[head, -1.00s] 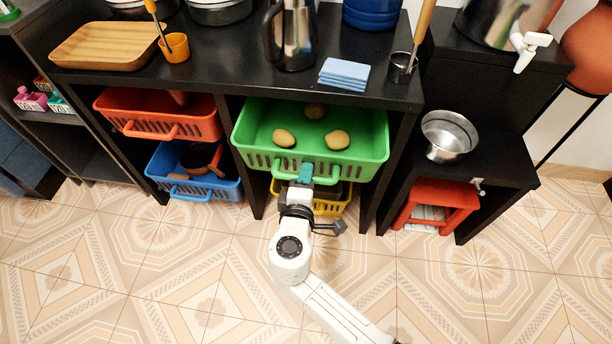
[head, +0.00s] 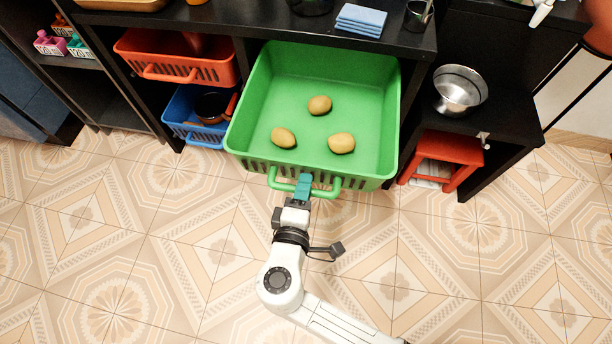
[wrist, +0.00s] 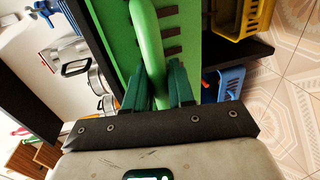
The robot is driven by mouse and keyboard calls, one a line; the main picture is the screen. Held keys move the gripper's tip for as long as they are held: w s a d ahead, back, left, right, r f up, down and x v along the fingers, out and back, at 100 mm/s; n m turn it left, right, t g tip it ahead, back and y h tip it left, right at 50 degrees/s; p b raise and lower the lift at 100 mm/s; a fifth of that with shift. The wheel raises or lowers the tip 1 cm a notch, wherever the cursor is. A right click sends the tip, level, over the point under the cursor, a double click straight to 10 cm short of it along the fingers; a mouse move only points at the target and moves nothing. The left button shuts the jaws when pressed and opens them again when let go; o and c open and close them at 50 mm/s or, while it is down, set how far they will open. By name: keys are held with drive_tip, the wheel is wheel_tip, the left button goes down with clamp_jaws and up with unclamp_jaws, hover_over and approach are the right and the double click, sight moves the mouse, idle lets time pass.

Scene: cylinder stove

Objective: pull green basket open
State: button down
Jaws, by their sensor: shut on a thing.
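The green basket (head: 362,105) is drawn well out of the black shelf in the head view, with several inches of its open top showing. Three potato-like brown lumps (head: 320,105) lie in it. My gripper (head: 303,186) is at the basket's front, shut on its green handle (head: 333,187). In the wrist view the handle (wrist: 147,45) runs between the two teal fingers of my gripper (wrist: 156,85), and the slotted green front wall (wrist: 185,40) is just beyond.
An orange basket (head: 190,75) and a blue basket (head: 190,133) sit in the shelf at left. A metal bowl (head: 460,88) and a red stool (head: 447,150) stand at right. A yellow basket (wrist: 240,20) shows in the wrist view. The tiled floor (head: 130,250) in front is clear.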

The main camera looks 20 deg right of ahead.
drive_tip(key=shift+a, duration=0.1)
drive_tip(key=c, duration=1.1)
unclamp_jaws()
drive_tip(key=shift+s, duration=0.1)
drive_tip(key=p+v, duration=0.2)
drive_tip(key=v, duration=0.8)
drive_tip(key=shift+s+a, duration=0.2)
drive_tip(key=shift+s, duration=0.1)
